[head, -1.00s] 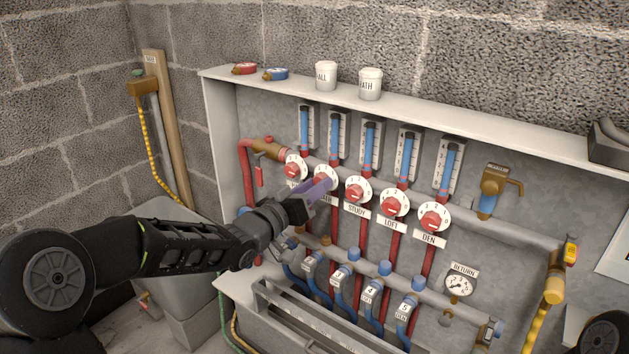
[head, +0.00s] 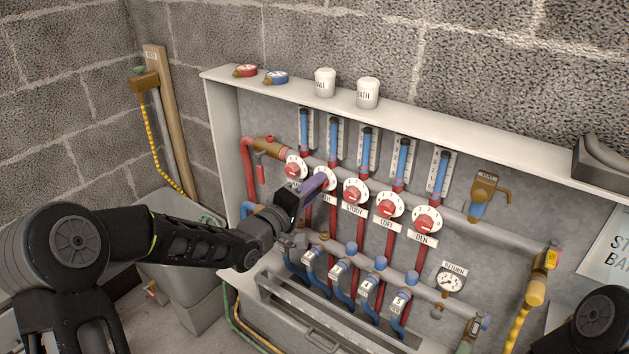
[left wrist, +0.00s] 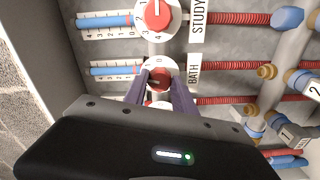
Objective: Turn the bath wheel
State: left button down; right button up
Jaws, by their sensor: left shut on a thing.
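The bath wheel is a red knob on a white numbered dial, second from the left in the row. In the head view its dial (head: 328,176) shows behind my fingers. In the left wrist view the red knob (left wrist: 159,73) is beside the BATH label (left wrist: 194,73). My left gripper (head: 318,182) reaches in from the left, its purple fingers at this wheel. In the left wrist view the fingers (left wrist: 161,86) lie on either side of the red knob, shut on it. The fingers hide part of the knob and dial. My right gripper is out of view.
The study dial (head: 354,192), loft dial (head: 387,207) and den dial (head: 427,221) stand close to the right. Another dial (head: 293,169) is just left. Blue gauges rise above, blue-capped pipes run below. The shelf (head: 420,108) bearing white cups (head: 325,82) overhangs.

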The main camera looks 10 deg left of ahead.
pick_arm(q)
jog(key=shift+n+p, duration=0.7)
jog(key=shift+n, duration=0.7)
jog(key=c, duration=1)
grip_release()
jog(key=v, duration=0.7)
jog(key=shift+s+a, duration=0.1)
jog(key=shift+s, duration=0.25)
